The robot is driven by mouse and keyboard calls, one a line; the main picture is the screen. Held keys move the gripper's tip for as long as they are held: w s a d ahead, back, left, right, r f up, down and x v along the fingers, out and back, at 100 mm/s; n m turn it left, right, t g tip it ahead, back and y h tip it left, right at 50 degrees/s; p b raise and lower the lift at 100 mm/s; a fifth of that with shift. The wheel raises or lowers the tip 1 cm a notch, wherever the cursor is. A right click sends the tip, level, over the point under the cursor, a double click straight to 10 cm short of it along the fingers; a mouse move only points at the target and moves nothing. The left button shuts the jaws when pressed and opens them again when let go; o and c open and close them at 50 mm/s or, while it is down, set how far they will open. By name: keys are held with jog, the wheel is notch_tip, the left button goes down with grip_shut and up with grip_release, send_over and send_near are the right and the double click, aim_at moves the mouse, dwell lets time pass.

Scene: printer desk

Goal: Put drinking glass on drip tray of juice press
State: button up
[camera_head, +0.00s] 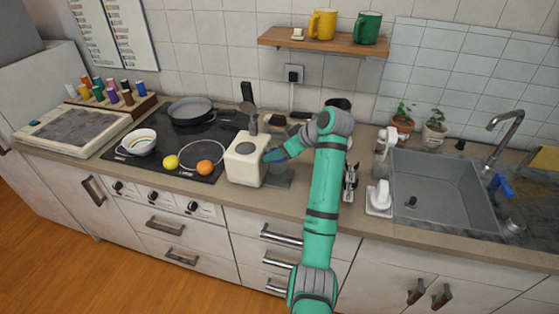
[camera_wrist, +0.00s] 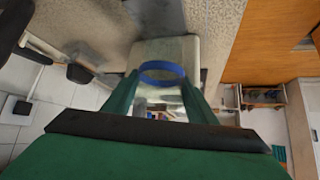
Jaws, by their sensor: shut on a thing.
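The drinking glass shows in the wrist view as a clear glass with a blue rim (camera_wrist: 162,72), between my two fingers. My gripper (camera_wrist: 160,95) is shut on it. In the head view my gripper (camera_head: 272,156) is just right of a cream block-shaped body (camera_head: 243,165), which seems to be the juice press. A flat dark grey plate (camera_head: 279,180), likely its drip tray, lies at the body's right, below my gripper. The glass is hard to make out there, and I cannot tell whether it touches the plate.
An orange (camera_head: 204,167), a lemon (camera_head: 171,161) and a bowl (camera_head: 139,142) are on the black hob at left. A white device (camera_head: 379,197) and the sink (camera_head: 440,190) are at right. A shelf (camera_head: 325,42) with mugs hangs above. Little counter is free around the plate.

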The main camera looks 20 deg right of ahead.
aim_at(280, 160)
jog(key=shift+w+d+f, duration=0.25)
jog(key=shift+w+f, duration=0.15)
jog(key=shift+f, duration=0.15)
jog(key=shift+w+d+f, duration=0.25)
jog(key=shift+w+f, duration=0.15)
jog(key=shift+f, duration=0.15)
jog(key=shift+w+d+f, duration=0.1)
jog(key=shift+w+f, duration=0.05)
jog(key=shift+f, duration=1.45)
jog(key=shift+a+f, duration=0.2)
jog(key=shift+a, duration=0.05)
jog(key=o, duration=1)
jog(key=shift+d, duration=0.15)
jog(key=shift+o, duration=0.2)
jog(key=shift+d, duration=0.15)
jog(key=shift+r, duration=0.15)
jog(key=shift+s+r, duration=0.2)
jog(key=shift+s, duration=0.05)
jog(key=v, duration=1.1)
jog(key=shift+r, duration=0.2)
